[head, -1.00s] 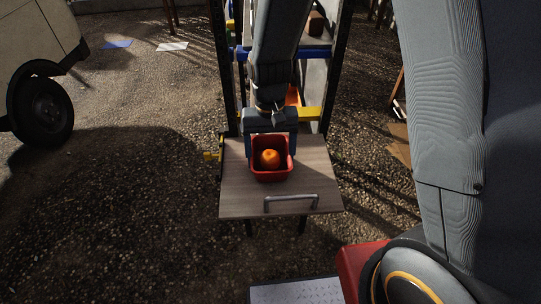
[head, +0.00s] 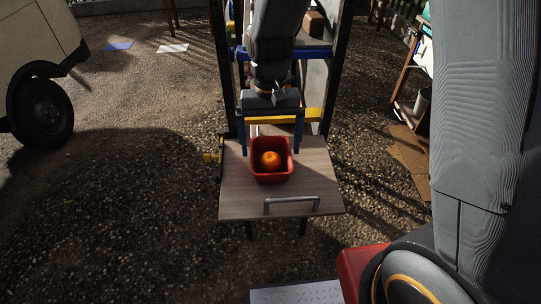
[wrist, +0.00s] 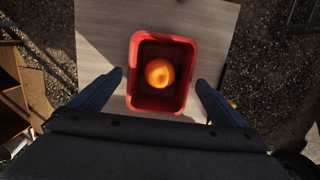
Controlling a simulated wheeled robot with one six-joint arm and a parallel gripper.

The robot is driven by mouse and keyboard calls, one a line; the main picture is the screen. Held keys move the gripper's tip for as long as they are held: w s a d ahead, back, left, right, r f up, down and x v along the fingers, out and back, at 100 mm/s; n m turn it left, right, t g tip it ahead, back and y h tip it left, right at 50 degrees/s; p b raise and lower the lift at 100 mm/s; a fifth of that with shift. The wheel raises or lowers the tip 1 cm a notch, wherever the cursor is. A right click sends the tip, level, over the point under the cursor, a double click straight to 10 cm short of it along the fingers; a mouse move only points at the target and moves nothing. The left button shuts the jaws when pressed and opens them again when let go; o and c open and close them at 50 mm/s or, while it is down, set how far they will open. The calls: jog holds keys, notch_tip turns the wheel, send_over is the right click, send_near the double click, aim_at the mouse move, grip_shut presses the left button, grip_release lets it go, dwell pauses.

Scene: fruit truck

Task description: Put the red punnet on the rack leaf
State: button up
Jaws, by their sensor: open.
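The red punnet (head: 271,175) stands upright on the rack leaf (head: 240,203), a wooden fold-out board with a grey handle near its front edge. An orange fruit (head: 270,160) lies in the punnet. My gripper (head: 272,148) is open above and behind the punnet, its two blue fingers spread wider than the punnet. In the wrist view, the punnet (wrist: 136,88) sits between and ahead of the fingertips of my gripper (wrist: 159,76), with a gap on both sides. The leaf (wrist: 98,35) shows beneath it.
The rack (head: 229,80) with blue and yellow bars rises behind the leaf. A yellow piece (head: 212,156) sticks out at the leaf's left. A vehicle (head: 38,60) stands at far left. A wooden stand (head: 403,88) is at the right. Gravel ground lies open at the left.

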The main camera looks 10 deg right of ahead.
notch_tip(320, 180, up, 6)
jog(key=s+d+f+t, duration=0.2)
jog(key=s+d, duration=0.6)
jog(key=d, duration=0.6)
jog(key=shift+s+d+b, duration=0.15)
jog(key=shift+b, duration=0.25)
